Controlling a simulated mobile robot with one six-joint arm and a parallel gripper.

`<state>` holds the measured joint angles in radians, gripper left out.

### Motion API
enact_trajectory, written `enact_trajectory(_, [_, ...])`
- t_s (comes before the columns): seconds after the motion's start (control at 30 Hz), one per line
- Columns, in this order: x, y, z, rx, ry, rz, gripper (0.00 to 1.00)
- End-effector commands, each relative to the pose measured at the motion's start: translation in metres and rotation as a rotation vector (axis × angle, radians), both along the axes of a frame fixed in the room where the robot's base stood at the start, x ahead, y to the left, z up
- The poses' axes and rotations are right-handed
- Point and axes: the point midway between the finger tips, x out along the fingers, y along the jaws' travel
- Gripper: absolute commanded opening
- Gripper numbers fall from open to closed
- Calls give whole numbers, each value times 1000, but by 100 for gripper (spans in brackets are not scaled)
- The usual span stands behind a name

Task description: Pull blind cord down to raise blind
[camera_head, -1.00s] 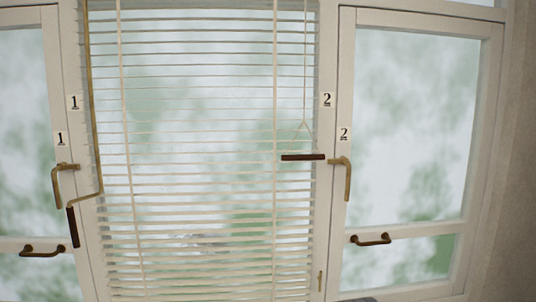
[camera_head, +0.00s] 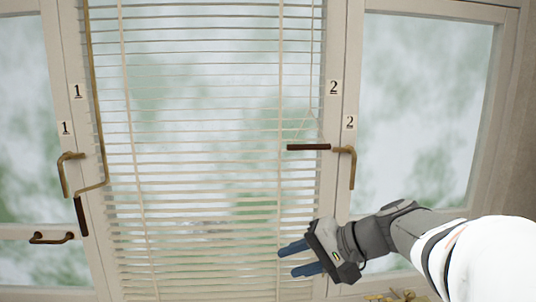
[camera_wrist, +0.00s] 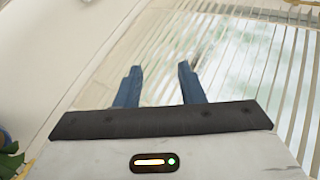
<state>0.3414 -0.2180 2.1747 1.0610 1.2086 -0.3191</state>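The white slatted blind (camera_head: 200,130) hangs lowered over the middle window. Its cord ends in a dark horizontal handle (camera_head: 309,147) at the right side of the blind, hung from thin cords. My gripper (camera_head: 286,260) is below and slightly left of that handle, in front of the lower slats, pointing left. Its two blue fingers are apart and nothing is between them. In the wrist view the open fingers (camera_wrist: 157,84) show with blind slats (camera_wrist: 225,50) beyond; the cord handle is not seen there.
A brass crank rod with a dark grip (camera_head: 80,215) hangs at the blind's left. Brass window handles (camera_head: 345,165) stick out on the right frame, close to the cord handle, and on the left frame (camera_head: 64,172). A yellowish object (camera_head: 395,296) shows at the bottom edge.

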Motion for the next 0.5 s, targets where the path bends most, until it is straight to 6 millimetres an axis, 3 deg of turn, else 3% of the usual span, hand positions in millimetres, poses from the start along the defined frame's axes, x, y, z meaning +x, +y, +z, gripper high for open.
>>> enact_trajectory(0.03, [20,-11,27,93,-51,-39,35])
enact_trajectory(0.1, [44,-26,63,218,-140,-84,35])
enact_trajectory(0.2, [68,-51,108,360,-268,-141,35])
enact_trajectory(0.33, [86,-82,149,478,-401,-194,35])
enact_trajectory(0.5, [95,-99,173,542,-482,-224,35])
